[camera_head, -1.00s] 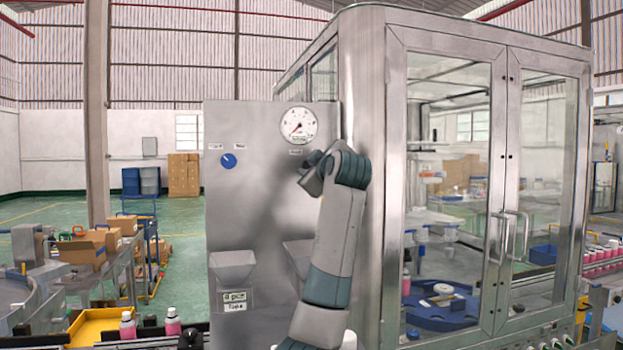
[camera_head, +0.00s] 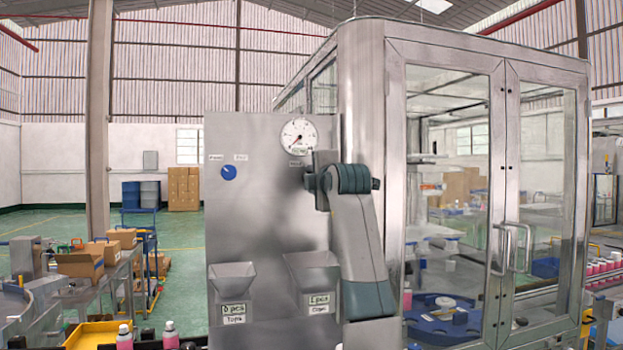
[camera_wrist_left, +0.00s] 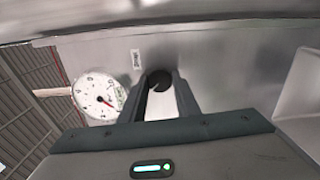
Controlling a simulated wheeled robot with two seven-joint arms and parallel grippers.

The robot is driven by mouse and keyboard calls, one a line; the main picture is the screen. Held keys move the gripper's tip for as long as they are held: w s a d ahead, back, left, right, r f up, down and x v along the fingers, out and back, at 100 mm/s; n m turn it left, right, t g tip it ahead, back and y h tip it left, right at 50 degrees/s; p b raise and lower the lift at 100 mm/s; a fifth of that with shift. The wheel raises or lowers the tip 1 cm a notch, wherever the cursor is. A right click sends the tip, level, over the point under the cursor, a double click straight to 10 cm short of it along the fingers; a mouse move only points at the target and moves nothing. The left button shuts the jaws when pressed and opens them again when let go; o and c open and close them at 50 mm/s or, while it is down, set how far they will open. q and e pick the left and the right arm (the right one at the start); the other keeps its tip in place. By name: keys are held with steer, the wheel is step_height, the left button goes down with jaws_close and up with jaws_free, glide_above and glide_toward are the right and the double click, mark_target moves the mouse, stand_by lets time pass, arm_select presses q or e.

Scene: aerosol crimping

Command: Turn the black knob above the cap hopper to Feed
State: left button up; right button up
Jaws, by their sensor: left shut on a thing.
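The black knob (camera_wrist_left: 159,79) shows in the left wrist view, on the grey metal panel (camera_wrist_left: 225,75). My left gripper (camera_wrist_left: 160,82) is shut on it, one finger on each side. In the head view my left gripper (camera_head: 319,183) is against the panel below the round gauge (camera_head: 299,137), and hides the knob. The cap hopper (camera_head: 314,268) is lower on the panel, partly behind my arm, with a small label plate. The knob's pointer and the words near it cannot be read. My right gripper is not in view.
A blue knob (camera_head: 228,172) is at the panel's upper left, above a second hopper (camera_head: 232,276). A glass-doored metal cabinet (camera_head: 396,180) stands close on the right. Pink bottles (camera_head: 170,333) line the conveyor at the bottom left.

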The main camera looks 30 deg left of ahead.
arm_select(q)
steer(key=shift+f+n, duration=0.15)
steer(key=shift+n, duration=0.15)
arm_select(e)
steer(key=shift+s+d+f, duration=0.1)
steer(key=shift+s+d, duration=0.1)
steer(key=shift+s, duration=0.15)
arm_select(q)
steer(key=o, duration=0.9)
steer(key=shift+o, duration=0.7)
steer(key=shift+s+a, duration=0.1)
